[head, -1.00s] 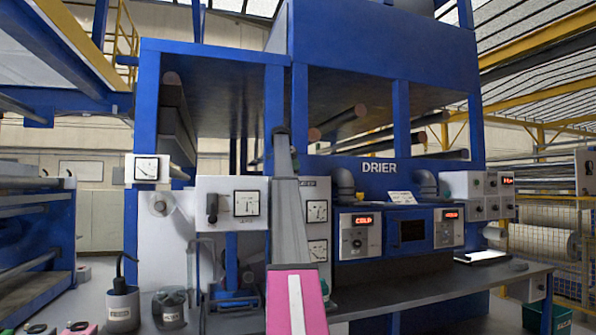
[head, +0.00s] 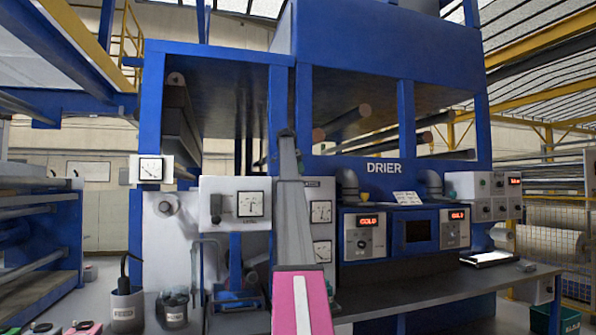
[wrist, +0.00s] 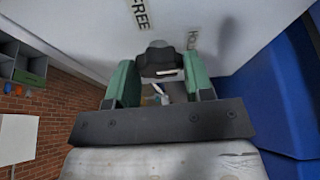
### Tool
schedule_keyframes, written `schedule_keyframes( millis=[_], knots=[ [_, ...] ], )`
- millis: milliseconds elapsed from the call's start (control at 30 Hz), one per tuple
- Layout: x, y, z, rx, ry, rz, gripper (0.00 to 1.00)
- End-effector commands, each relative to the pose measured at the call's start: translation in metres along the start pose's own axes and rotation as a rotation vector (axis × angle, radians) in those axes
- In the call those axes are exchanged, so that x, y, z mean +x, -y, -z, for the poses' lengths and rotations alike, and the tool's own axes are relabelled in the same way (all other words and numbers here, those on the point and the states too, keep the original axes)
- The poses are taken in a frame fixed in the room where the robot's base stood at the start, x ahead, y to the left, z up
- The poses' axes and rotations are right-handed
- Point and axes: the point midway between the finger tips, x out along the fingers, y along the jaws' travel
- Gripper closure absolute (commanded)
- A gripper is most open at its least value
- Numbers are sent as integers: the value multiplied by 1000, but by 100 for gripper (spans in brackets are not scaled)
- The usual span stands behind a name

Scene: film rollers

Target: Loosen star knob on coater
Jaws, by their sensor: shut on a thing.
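A dark star knob (wrist: 158,58) sits on a pale panel (wrist: 100,30) in the wrist view. The panel bears the words FREE on the left and HOLD on the right, the latter partly cut by shadow. My gripper (wrist: 161,76) has a green-padded finger on each side of the knob and is shut on it. A light mark shows on the knob's near face. In the head view my arm with its pink section rises in front of the coater (head: 155,110). I cannot make out my gripper or the star knob there.
The blue drier (head: 385,225) stands right of my arm, with COLD on its displays. A grey bench (head: 430,285) runs below it. A FEED pot (head: 126,305) and a second container (head: 173,310) stand at the lower left. A dark lever (head: 216,208) projects beside a gauge (head: 250,203).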

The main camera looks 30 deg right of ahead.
Motion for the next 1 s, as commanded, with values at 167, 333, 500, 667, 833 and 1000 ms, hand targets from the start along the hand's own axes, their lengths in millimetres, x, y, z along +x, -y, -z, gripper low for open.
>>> schedule_keyframes(
  millis=[167, 333, 500, 667, 833, 1000],
  knots=[
    [0, -2, 0, -98, -1, 43, 76],
    [1, -3, 0, -233, -1, 98, 76],
    [1, -4, 1, -382, -1, 160, 76],
    [1, -5, 2, -523, -1, 219, 76],
    [1, -6, 2, -672, -2, 281, 76],
    [1, -7, 3, -821, -1, 342, 76]
  ],
)
